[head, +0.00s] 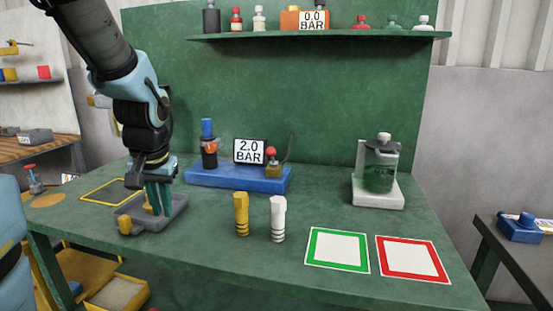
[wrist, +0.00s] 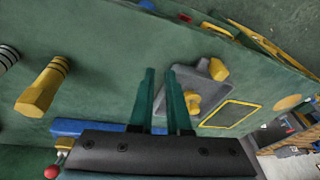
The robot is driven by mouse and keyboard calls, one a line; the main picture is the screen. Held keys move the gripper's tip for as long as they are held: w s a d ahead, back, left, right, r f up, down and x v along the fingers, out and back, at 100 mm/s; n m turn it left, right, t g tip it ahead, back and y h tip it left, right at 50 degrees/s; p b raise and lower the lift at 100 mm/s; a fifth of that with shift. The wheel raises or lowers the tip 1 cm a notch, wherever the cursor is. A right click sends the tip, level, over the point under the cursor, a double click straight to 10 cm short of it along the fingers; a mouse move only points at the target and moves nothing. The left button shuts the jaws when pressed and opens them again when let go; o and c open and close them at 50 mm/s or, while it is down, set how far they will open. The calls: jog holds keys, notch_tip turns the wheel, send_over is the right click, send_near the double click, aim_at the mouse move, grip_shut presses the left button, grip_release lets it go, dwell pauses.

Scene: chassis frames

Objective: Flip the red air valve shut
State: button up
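A lever with a red ball knob (head: 271,151) stands on the right part of a blue base (head: 235,179) on the green bench; it is the likely red air valve. The base also bears a display reading 2.0 BAR (head: 250,151) and a dark post with a blue top. My gripper (head: 159,208) points down over a grey tray, left of the blue base and apart from the knob. In the wrist view its teal fingers (wrist: 160,72) are parted, with nothing visible between them.
The grey tray (head: 128,208) holds yellow pieces. A yellow peg (head: 241,214) and a white peg (head: 277,218) stand in front of the blue base. A jar on a white stand (head: 377,194) is at right. Green-framed (head: 338,249) and red-framed (head: 413,259) squares lie at front right.

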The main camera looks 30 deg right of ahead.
jog(key=d+r+m+b, duration=0.1)
jog(key=d, duration=0.3)
jog(key=w+d+r+m+t+b, duration=0.1)
jog(key=d+m, duration=0.1)
jog(key=d, duration=0.3)
jog(key=w+d+r+m+t+h, duration=0.1)
jog(key=d+r, duration=0.1)
jog(key=d, duration=0.2)
jog(key=shift+d+b, duration=0.4)
grip_shut()
jog(key=s+d+r+m+t+h+b, duration=0.1)
jog(key=d+r, duration=0.3)
jog(key=d, duration=0.4)
jog(key=s+d+r+m+t+h+b, duration=0.1)
jog(key=s+d+r+m, duration=0.2)
jog(key=d, duration=0.4)
jog(key=shift+s+d+r+t+b, duration=0.2)
jog(key=shift+d+r+t+b, duration=0.15)
jog(key=shift+r+b, duration=0.1)
jog(key=p, duration=0.3)
send_near(272, 155)
jog(key=s+d+x, duration=0.1)
jog(key=x, duration=0.5)
jog(key=shift+w+d+f, duration=0.2)
jog(key=shift+w+f, duration=0.05)
jog(key=shift+f, duration=0.2)
